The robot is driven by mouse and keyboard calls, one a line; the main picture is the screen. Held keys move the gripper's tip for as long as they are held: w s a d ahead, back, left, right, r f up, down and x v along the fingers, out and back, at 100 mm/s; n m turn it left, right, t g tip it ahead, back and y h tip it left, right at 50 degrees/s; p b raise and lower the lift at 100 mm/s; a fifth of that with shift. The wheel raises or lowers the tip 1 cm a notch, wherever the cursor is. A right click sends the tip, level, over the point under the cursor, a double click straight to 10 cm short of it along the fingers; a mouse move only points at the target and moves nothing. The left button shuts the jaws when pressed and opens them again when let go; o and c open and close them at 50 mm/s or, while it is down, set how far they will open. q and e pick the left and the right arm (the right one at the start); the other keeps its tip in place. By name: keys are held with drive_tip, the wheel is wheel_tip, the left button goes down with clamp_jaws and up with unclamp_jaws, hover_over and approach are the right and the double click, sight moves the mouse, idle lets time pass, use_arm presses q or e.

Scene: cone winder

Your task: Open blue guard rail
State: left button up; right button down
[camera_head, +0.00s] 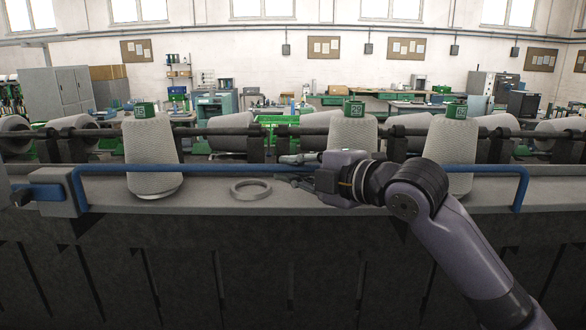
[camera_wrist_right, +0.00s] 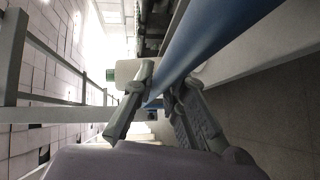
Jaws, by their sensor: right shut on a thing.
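The blue guard rail (camera_head: 215,168) runs level along the front of the grey machine. My right gripper (camera_head: 288,169) is at the middle of the rail. In the right wrist view the rail (camera_wrist_right: 215,40) passes between the fingers of the gripper (camera_wrist_right: 160,92), which is shut on it. My left gripper is not in view.
Grey yarn cones (camera_head: 152,155) with green number tags stand behind the rail, and a second cone (camera_head: 352,134) is behind my right gripper. A loose grey ring (camera_head: 251,189) lies on the machine's ledge (camera_head: 215,205). Workbenches and shelves stand farther back.

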drive_tip(key=shift+f, duration=0.15)
idle(0.6)
drive_tip(key=shift+s+f+b, duration=0.1)
drive_tip(key=shift+s+b, duration=0.15)
drive_tip(key=shift+b, duration=0.4)
drive_tip(key=s+f+n+t+y+b, duration=0.2)
drive_tip(key=s+f+n+y+b, duration=0.5)
drive_tip(key=n+b, duration=0.5)
drive_tip(key=shift+s+f+y+b, duration=0.35)
drive_tip(key=shift+s+y+b, duration=0.55)
drive_tip(key=shift+b, duration=2.65)
drive_tip(key=c, duration=1.6)
unclamp_jaws()
